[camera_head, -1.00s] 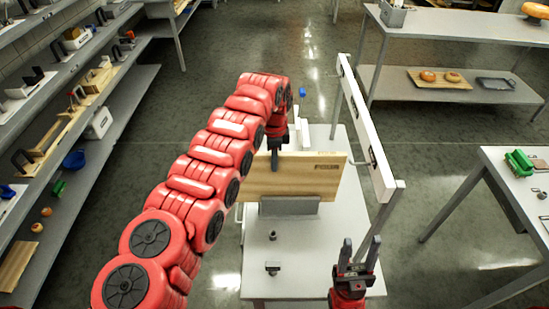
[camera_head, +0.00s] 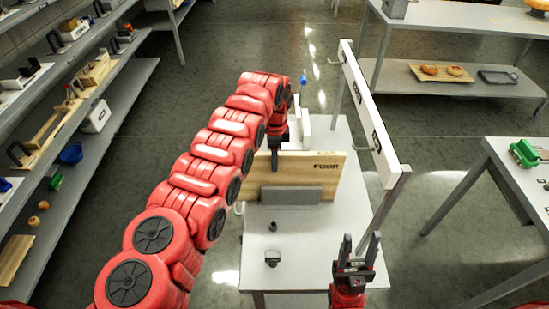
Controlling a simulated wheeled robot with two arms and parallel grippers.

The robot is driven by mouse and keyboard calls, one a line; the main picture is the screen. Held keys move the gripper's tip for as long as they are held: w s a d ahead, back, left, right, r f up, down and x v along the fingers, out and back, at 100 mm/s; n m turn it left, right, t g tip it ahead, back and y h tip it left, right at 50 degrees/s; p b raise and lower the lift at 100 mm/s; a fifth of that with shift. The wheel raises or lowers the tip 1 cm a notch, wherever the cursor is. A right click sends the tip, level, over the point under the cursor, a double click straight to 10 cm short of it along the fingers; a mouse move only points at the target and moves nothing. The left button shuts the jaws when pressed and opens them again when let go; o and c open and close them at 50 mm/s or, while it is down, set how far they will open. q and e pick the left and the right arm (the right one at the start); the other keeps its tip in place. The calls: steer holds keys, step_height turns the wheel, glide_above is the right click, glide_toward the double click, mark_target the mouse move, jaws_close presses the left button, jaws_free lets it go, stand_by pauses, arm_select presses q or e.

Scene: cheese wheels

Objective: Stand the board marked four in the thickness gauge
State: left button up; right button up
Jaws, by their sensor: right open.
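A low grey block (camera_head: 291,195), apparently the thickness gauge, stands in front of the board's lower part. It hides the board's lower edge, so I cannot tell whether the board is seated in it. My right gripper (camera_head: 358,249) is open and empty, pointing up at the table's near right edge.
The pale table (camera_head: 310,245) carries small dark-topped items (camera_head: 272,258) near the front. A white raised rail (camera_head: 368,115) runs along its right side. A side table (camera_head: 515,175) with a green item stands at right, shelves at left. The table's front middle is mostly clear.

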arm_select(q)
steer(key=shift+o, duration=0.7)
steer(key=shift+f, duration=0.1)
step_height(320, 180, up, 5)
steer(key=shift+f+b, duration=0.15)
steer(key=shift+b, duration=0.95)
step_height(320, 180, up, 4)
steer(key=shift+d+f, duration=0.15)
step_height(320, 180, up, 9)
steer(key=p, duration=0.9)
